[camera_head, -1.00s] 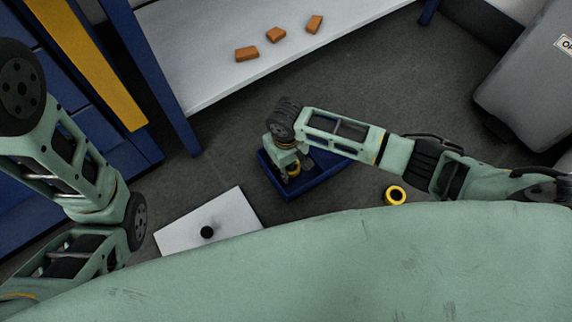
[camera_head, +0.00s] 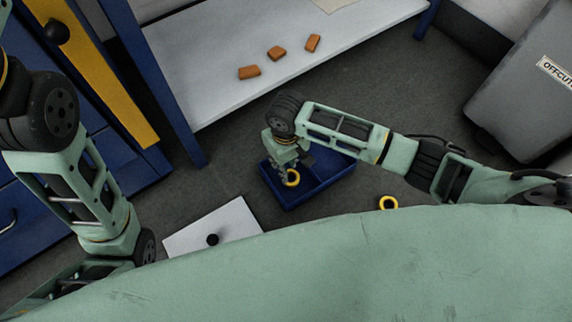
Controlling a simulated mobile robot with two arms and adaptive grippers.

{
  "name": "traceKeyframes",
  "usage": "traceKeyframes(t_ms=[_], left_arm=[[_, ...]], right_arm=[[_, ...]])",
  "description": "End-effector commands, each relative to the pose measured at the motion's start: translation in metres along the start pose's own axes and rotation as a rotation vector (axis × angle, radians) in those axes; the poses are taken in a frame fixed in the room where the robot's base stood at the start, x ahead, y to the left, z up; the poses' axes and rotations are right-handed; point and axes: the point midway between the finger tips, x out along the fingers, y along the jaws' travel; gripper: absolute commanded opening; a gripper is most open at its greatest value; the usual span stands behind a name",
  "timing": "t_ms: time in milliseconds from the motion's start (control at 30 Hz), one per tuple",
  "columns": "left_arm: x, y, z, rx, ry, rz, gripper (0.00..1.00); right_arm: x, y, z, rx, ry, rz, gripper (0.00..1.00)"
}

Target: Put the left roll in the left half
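A blue tray (camera_head: 333,177) with a divider stands on the floor. One yellow roll (camera_head: 293,180) is at its left half, close under my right gripper (camera_head: 286,170). The gripper points down there; its fingers are small and partly hidden by the wrist, so I cannot tell whether they grip the roll or whether the roll touches the tray floor. Another yellow roll (camera_head: 388,202) lies on the floor right of the tray, partly cut off by my body's edge. My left arm is at the left edge; its gripper is not in view.
A white lid or plate (camera_head: 235,222) with a black knob (camera_head: 213,239) lies left of the tray. A white-topped bench (camera_head: 205,85) holds several orange-brown blocks (camera_head: 276,53). A grey bin (camera_head: 525,105) stands at the right, blue drawers at the left.

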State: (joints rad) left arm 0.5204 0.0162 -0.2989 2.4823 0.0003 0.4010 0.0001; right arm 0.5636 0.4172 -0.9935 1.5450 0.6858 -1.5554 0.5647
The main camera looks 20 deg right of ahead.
Motion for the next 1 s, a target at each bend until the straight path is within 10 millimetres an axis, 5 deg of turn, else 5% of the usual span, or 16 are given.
traceKeyframes(t_ms=[233,1000], left_arm=[[-0.007,-0.004,0.013,-0.007,-0.048,-0.017,0.4],[-0.01,-0.005,0.016,-0.009,-0.06,-0.022,0.4]], right_arm=[[-0.026,0.0,0.0,0.001,0.0,0.0,0.25],[-0.031,-0.009,-0.005,-0.01,0.033,-0.026,0.25]])
